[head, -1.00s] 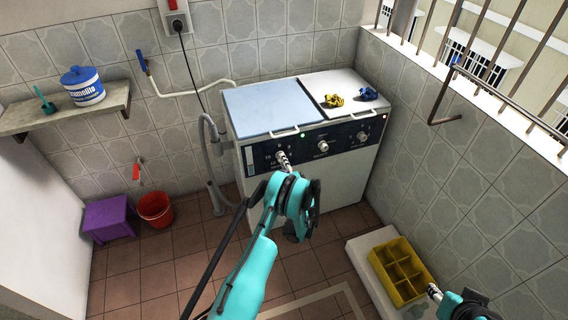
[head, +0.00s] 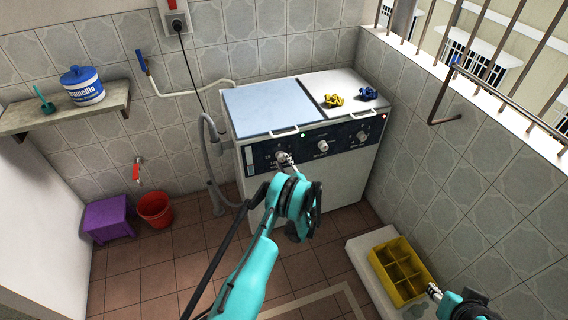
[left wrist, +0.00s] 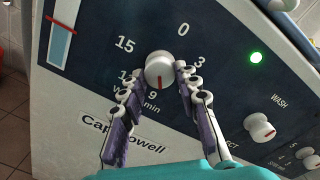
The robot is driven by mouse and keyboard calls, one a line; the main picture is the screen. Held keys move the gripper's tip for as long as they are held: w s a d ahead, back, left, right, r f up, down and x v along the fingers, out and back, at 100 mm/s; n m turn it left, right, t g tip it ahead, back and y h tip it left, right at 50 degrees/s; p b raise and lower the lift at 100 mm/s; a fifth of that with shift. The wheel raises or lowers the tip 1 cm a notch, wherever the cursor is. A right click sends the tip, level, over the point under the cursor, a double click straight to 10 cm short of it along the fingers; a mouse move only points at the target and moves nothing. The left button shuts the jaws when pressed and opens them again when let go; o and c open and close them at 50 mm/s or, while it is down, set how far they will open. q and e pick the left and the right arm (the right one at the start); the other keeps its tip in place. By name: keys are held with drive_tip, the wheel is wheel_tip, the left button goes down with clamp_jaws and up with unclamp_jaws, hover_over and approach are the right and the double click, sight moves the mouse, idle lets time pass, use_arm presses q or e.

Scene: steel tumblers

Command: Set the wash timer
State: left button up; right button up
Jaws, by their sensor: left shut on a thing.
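The washing machine (head: 300,170) has a dark control panel across its front. Its wash timer knob (left wrist: 160,70) is white and round, ringed by numbers including 0, 3, 9 and 15, with "min" printed below. The knob's red mark points down, toward the 9. My left gripper (left wrist: 160,84) is shut on this knob, with one finger at each side; in the head view the left gripper (head: 286,160) partly covers it. My right gripper (head: 435,291) shows small at the lower right, away from the machine; its jaw state is unclear.
Two more knobs, the middle one (head: 323,146) and the right one (head: 362,136), sit along the panel. A green light (left wrist: 256,58) is lit. Blue and yellow cloths lie on the right lid. A yellow crate (head: 376,262) stands at lower right, a red bucket (head: 155,209) at left.

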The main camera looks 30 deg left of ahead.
use_arm(q)
drive_tip(key=shift+a+m, duration=0.1)
drive_tip(key=shift+m, duration=1)
drive_tip(key=shift+r, duration=0.1)
drive_tip(key=o, duration=1.2)
drive_tip(key=shift+c, duration=0.2)
